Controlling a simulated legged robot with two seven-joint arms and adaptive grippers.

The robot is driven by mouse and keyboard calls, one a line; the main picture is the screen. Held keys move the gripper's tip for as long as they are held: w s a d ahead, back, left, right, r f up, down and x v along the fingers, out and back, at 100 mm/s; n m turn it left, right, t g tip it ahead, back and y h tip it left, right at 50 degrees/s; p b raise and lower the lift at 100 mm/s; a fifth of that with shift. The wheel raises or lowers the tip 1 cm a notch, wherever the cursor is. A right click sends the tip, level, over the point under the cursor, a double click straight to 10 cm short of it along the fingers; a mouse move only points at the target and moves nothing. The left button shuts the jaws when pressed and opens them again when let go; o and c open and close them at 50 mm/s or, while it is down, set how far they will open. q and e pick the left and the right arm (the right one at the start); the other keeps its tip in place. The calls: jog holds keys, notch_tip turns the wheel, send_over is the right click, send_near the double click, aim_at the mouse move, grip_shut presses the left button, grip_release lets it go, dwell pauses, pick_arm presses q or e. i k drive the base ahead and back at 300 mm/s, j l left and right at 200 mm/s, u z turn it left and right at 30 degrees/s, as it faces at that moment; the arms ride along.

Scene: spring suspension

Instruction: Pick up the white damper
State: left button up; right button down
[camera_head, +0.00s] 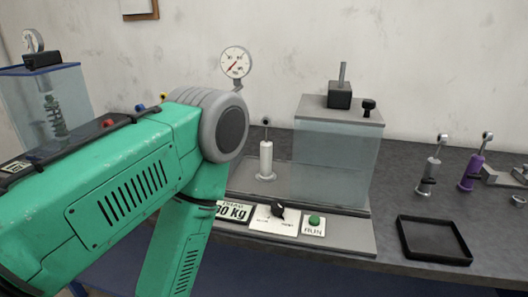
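The white damper (266,160) stands upright on the test rig's grey base, with a ring eye at its top. It is left of the rig's clear box (335,155) and right of my green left arm. My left arm comes in from the left and bends down at a grey joint, covering part of the rig. Its gripper is out of frame below, so its fingers do not show. My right gripper is not in view.
A grey damper (430,175) and a purple damper (474,170) stand at the right, behind an empty black tray (434,241). The rig's front has a weight display, a black knob (278,209) and a green RUN button (314,221). A pressure gauge (236,62) rises behind my arm.

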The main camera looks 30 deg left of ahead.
aim_at(266, 174)
jog(key=u, duration=1.15)
